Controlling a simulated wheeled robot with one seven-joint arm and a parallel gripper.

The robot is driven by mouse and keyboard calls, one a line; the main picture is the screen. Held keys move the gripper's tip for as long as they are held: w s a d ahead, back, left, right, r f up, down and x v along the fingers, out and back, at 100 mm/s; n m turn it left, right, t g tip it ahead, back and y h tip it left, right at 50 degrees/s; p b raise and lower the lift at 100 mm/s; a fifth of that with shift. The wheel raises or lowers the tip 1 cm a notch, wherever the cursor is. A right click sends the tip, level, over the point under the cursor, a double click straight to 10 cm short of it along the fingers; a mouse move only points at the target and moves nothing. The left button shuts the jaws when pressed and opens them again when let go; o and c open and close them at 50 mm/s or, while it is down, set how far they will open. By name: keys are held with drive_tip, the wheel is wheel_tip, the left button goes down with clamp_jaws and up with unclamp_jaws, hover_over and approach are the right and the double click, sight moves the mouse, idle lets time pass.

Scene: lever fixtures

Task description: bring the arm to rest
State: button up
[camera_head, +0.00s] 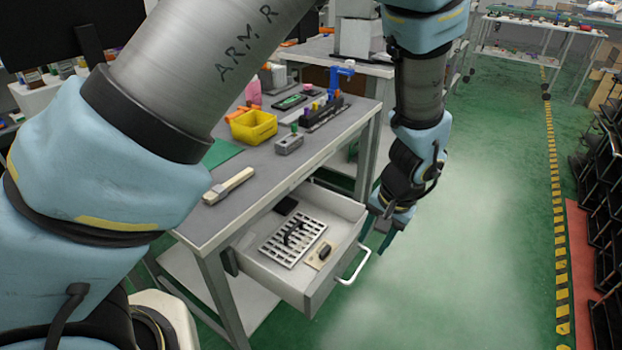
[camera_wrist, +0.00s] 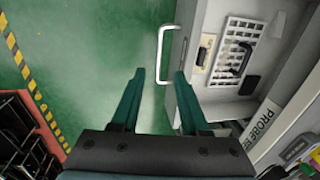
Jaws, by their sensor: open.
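My gripper (camera_head: 380,238) hangs at the end of my arm, pointing down, beside the front right of an open drawer. In the wrist view my gripper (camera_wrist: 158,78) shows two dark green fingers spread apart with nothing between them. The white drawer (camera_head: 300,290) is pulled out from under the grey workbench (camera_head: 225,215). Its white bar handle (camera_head: 354,268) is close to the fingers in the head view. In the wrist view the handle (camera_wrist: 162,50) lies beyond the fingertips, and I see no grip on it.
The drawer holds a white grid tray (camera_head: 270,250) and small dark items. The bench carries a yellow bin (camera_head: 254,127), a grey fixture (camera_head: 289,144) and a pale-handled tool (camera_head: 228,187). Green floor (camera_head: 480,230) is clear to the right, up to black racks (camera_head: 598,170).

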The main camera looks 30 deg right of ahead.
drive_tip(key=w+a+r+n+g+p, duration=0.1)
drive_tip(key=w+a+r+n, duration=0.2)
drive_tip(key=w+a+r, duration=0.5)
drive_tip(key=w+a+r+n+p, duration=0.25)
drive_tip(key=w+a+r, duration=0.25)
drive_tip(key=w+a, duration=0.5)
drive_tip(key=a+r+n, duration=0.2)
drive_tip(key=a+r, duration=0.2)
drive_tip(key=a, duration=0.7)
drive_tip(key=s+a+r+n+h+p, duration=0.1)
drive_tip(key=a+r+n, duration=0.2)
drive_tip(key=a, duration=0.8)
drive_tip(key=shift+s+r+n+t, duration=0.15)
drive_tip(key=shift+r+n+t, duration=0.15)
drive_tip(key=shift+r+n, duration=0.1)
